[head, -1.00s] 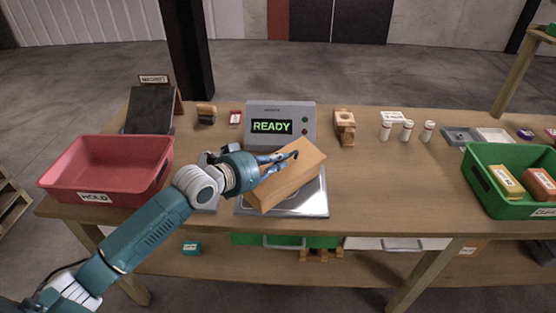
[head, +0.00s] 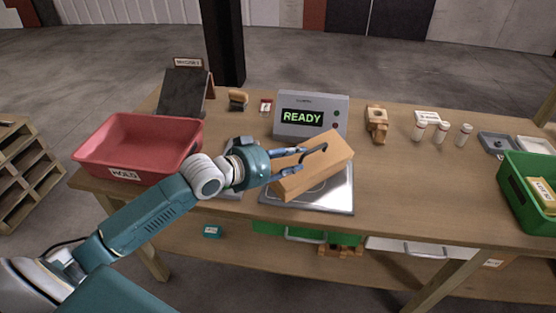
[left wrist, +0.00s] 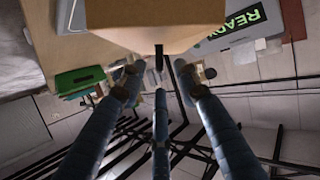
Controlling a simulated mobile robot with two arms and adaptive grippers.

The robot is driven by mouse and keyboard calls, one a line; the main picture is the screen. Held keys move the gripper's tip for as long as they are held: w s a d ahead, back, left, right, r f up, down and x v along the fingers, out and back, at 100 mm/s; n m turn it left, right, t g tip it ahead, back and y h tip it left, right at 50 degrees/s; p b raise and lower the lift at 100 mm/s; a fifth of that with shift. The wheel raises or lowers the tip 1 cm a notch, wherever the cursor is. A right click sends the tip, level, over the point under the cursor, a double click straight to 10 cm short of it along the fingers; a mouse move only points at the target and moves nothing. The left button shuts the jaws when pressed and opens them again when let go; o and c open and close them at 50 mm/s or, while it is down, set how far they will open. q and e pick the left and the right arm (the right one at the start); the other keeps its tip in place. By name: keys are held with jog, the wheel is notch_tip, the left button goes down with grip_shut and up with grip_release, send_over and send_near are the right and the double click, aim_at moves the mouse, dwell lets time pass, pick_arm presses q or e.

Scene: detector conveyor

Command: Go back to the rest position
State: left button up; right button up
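My left gripper (head: 312,161) reaches in from the left in the head view, in front of a plain brown box (head: 328,168). Its fingers are spread, and they overlap the box in the picture. The box sits at an angle over a shiny metal plate (head: 335,198); the plate's middle is hidden under it. In the left wrist view my fingers (left wrist: 158,85) point towards the box (left wrist: 160,30) with gaps between them. I cannot tell whether any finger touches it. My right gripper is in neither view.
A grey READY display box (head: 325,102) stands behind the plate. A red HOLD bin (head: 105,165) is on the left and a green bin (head: 514,190) on the right. A wooden block (head: 376,122) and white bottles (head: 441,132) stand at the back. The table right of the plate is clear.

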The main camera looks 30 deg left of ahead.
pick_arm(q)
jog(key=v, duration=0.7)
jog(key=s+d+f+g+y, duration=0.1)
jog(key=s+d+f+g, duration=0.1)
jog(key=s+f, duration=0.45)
jog(key=s+d+f+g+y, duration=0.25)
jog(key=s+f, duration=0.25)
jog(key=f, duration=0.3)
jog(key=s+d+f+g+y, duration=0.1)
jog(key=s+f+g, duration=0.15)
jog(key=s, duration=0.55)
jog(key=s+f+g+y, duration=0.15)
jog(key=s+f, duration=0.25)
jog(key=s, duration=0.4)
notch_tip(320, 180, down, 24)
jog(key=s+g, duration=0.1)
jog(key=g, duration=0.1)
jog(key=s+a+f, duration=0.3)
jog(key=s+f, duration=1.5)
jog(key=shift+s+f+g, duration=0.15)
jog(key=shift+s+g, duration=0.05)
jog(key=shift+g, duration=0.25)
jog(key=shift+d, duration=0.1)
